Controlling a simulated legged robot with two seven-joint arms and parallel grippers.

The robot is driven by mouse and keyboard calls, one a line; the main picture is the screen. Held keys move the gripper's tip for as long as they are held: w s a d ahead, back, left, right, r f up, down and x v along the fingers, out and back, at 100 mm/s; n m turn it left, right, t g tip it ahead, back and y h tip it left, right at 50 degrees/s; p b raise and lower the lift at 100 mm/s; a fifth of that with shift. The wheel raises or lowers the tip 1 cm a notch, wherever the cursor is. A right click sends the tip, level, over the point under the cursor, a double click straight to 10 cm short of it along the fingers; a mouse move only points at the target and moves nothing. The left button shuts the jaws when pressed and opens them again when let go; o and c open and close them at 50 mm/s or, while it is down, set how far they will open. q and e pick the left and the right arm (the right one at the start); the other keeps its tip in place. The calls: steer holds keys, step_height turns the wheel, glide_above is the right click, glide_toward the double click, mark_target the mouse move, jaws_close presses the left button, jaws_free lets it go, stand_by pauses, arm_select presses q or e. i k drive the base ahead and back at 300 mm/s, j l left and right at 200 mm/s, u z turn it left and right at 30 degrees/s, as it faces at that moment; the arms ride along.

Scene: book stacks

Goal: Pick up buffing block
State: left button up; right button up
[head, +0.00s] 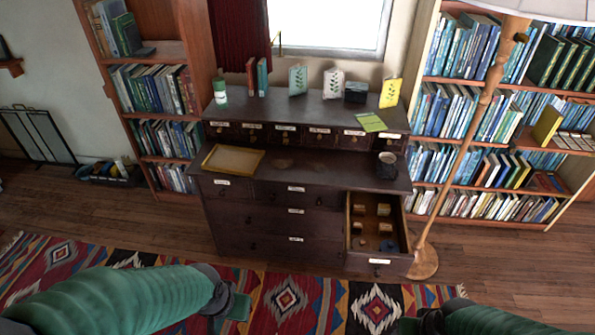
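The open drawer (407,235) at the lower right of the dark cabinet holds several small items, among them tan blocks at the back left (359,209) and back right (384,209). A bluish lump (388,246) lies near the drawer's front right. I cannot tell which item is the buffing block; they are too small. My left gripper (237,304) is low in the view over the rug, left of the drawer and apart from it. My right gripper (408,326) is at the bottom edge, in front of the drawer and mostly cut off. Neither gripper's fingers show clearly.
The cabinet top (300,108) carries books, cards and a dark box (356,92). A wooden tray (233,160) and dark mug (387,165) sit on its lower ledge. A floor lamp (463,160) stands right of the drawer. The patterned rug (290,295) in front is clear.

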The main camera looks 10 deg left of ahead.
mark_target(384, 229)
steer(key=i+j, duration=0.1)
steer(key=i, duration=0.35)
steer(key=i+j, duration=0.15)
steer(key=i, duration=0.35)
steer(key=i+j, duration=0.1)
steer(key=i, duration=0.35)
steer(key=i+j+z, duration=0.1)
steer(key=i, duration=0.35)
